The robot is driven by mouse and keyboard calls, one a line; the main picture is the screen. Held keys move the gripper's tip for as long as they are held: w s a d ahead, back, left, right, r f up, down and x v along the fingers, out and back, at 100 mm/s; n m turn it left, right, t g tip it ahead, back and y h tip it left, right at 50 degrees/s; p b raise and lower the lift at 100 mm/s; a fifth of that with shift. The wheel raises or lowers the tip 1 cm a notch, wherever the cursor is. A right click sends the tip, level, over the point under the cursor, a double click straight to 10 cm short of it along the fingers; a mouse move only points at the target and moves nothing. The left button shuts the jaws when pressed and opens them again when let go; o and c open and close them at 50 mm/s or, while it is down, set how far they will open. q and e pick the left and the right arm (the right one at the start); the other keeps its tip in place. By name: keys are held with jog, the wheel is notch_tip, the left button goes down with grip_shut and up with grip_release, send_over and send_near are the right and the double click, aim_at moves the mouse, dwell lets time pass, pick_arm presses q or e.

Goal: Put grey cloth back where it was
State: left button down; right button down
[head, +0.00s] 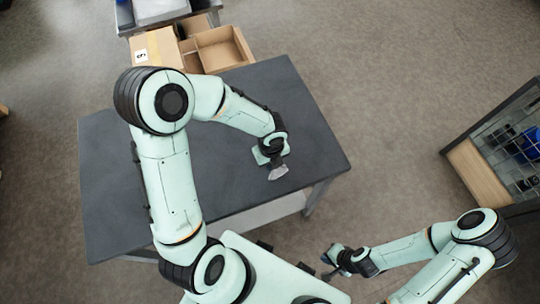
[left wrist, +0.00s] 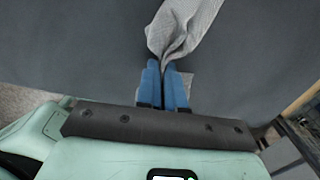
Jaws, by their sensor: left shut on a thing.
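The grey cloth (left wrist: 182,28) is bunched between the blue fingertips of my left gripper (left wrist: 164,72) in the left wrist view. It fans out beyond the fingers, and a small piece shows beside them. In the head view the cloth (head: 278,173) hangs at the end of my left gripper (head: 273,162), over the right part of the dark table (head: 112,200). I cannot tell whether the cloth touches the tabletop. My right gripper (head: 330,265) is off the table at the lower right, with nothing visible in it; its fingers are too small to read.
Cardboard boxes (head: 222,50), one of them open, stand behind the table's far edge. A wire-sided rack (head: 510,150) with dark and blue items stands at the right. The visible tabletop around the left gripper is bare. Open floor lies between table and rack.

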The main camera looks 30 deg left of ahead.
pick_arm(q)
jog(key=shift+s+d+f, duration=0.15)
jog(key=shift+s, duration=0.1)
jog(key=c, duration=0.9)
grip_release()
